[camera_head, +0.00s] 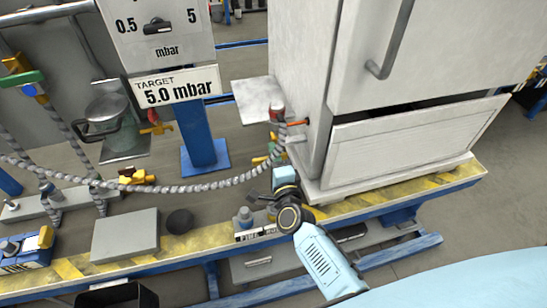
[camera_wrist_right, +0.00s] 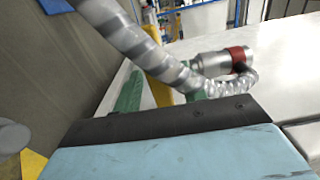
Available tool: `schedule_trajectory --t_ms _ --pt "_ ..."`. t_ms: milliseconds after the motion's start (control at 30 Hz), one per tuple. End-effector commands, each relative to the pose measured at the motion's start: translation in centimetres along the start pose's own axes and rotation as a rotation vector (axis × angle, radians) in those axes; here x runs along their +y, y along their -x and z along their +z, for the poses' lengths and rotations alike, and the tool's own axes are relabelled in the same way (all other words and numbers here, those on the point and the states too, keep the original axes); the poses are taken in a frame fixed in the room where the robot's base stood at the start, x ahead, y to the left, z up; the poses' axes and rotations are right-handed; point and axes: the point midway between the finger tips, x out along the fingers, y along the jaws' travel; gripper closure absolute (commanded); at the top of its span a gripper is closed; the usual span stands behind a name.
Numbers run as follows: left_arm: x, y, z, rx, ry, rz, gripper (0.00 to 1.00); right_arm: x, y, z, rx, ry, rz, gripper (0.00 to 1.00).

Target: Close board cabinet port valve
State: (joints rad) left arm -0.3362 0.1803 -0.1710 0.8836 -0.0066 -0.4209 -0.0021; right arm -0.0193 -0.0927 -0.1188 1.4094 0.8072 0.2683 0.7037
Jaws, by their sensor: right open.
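The white board cabinet (camera_head: 300,55) stands at the right of the head view. A grey spiral hose (camera_head: 225,184) runs to the port fitting (camera_head: 278,116) on its left side. In the wrist view the hose (camera_wrist_right: 125,35) crosses close in front, and the silver fitting with a red band (camera_wrist_right: 215,62) lies beyond it. A yellow valve handle (camera_wrist_right: 160,88) shows below the hose, between green parts. My right gripper (camera_head: 272,160) is open, just below the port fitting and close to the handle. Whether it touches the handle is hidden. My left gripper is not in view.
A sign reading 5.0 mbar (camera_head: 177,88) stands on a blue post left of the cabinet. A grey block (camera_head: 125,235) and a dark ball (camera_head: 180,221) sit near the platform's yellow-striped edge (camera_head: 430,185). The hose hangs close to my right gripper.

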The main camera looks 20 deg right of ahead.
Motion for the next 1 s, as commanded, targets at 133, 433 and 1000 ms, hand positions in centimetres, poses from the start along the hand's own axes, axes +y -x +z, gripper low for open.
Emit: schedule_trajectory --t_ms 133,433,1000 --pt "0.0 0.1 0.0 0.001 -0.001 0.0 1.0 0.0 0.2 0.0 0.0 0.002 0.001 0.58" --pt "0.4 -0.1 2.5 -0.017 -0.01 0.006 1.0 0.0 5.2 0.0 -0.001 0.003 0.004 0.58" --pt "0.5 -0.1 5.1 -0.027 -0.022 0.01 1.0 0.0 13.4 0.0 0.0 0.0 0.0 0.58"
